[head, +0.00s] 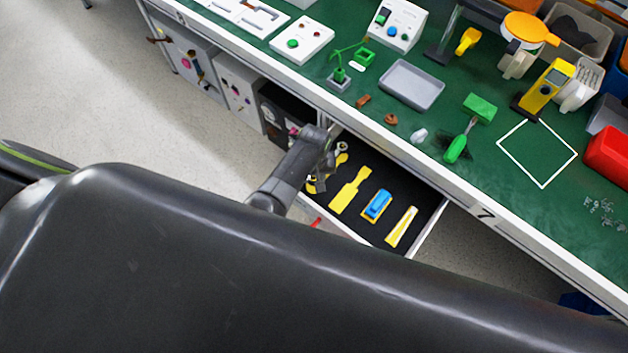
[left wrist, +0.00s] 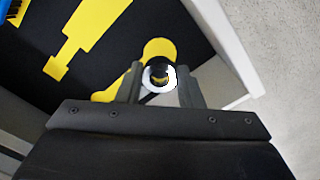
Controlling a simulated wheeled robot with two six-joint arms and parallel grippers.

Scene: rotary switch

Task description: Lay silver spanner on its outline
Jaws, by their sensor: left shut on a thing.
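The silver spanner shows in the left wrist view as a bright ring end (left wrist: 147,78) between the fingertips; the rest of it is hidden. My left gripper (left wrist: 160,92) is shut on it, over the open drawer. In the head view my left gripper (head: 328,143) is at the drawer's far left corner, partly hidden by its own arm. A yellow outline with a rounded end (left wrist: 158,48) lies on the black drawer floor just beyond the ring; it looks like the spanner's outline. Whether the spanner touches the floor I cannot tell. My right gripper is not in view.
The drawer (head: 430,232) also holds a bare yellow outline (head: 350,190), a blue object (head: 377,204) on yellow, and a pale tool (head: 402,226) on yellow. The green workbench (head: 480,190) with several objects overhangs the drawer's back. The drawer walls stand close to my gripper.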

